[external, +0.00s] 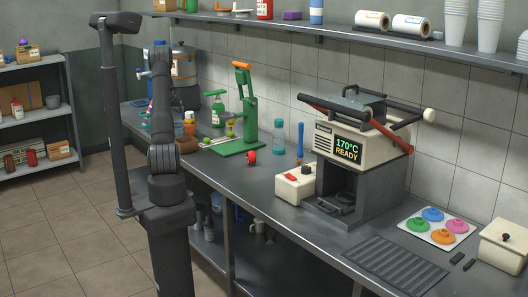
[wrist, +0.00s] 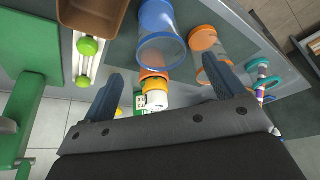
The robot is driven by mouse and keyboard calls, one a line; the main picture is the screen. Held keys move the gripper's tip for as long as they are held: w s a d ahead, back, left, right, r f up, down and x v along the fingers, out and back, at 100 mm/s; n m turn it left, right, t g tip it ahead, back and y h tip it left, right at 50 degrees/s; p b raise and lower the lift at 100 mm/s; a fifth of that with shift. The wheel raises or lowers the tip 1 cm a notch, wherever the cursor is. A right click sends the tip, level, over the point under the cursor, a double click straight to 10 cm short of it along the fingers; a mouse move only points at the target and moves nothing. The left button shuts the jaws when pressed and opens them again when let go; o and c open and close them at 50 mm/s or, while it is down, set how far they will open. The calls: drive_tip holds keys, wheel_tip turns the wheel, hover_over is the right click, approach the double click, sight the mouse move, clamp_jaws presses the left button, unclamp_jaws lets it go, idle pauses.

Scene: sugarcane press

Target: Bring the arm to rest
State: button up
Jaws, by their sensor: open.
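My gripper (wrist: 163,78) is open in the wrist view, with its two blue-grey fingers spread apart and nothing held between them. Small bottles with orange, yellow and white parts (wrist: 155,95) show beyond the gap. My arm (external: 163,110) stands folded upright on its dark pedestal at the left of the external view, beside the counter (external: 265,185). In that view the fingers are too small and dark to make out clearly.
The wrist view shows a blue-rimmed clear container (wrist: 162,28), an orange-rimmed one (wrist: 204,42), a brown bin (wrist: 92,14) and a green press (wrist: 30,105). The external view shows a press reading 170°C READY (external: 325,140), a shelf (external: 300,32) above, and open floor (external: 60,215).

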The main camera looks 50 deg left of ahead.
drive_tip(key=x, duration=1)
drive_tip(key=shift+f, duration=0.45)
wheel_tip(320, 180, up, 3)
drive_tip(key=shift+r, duration=0.2)
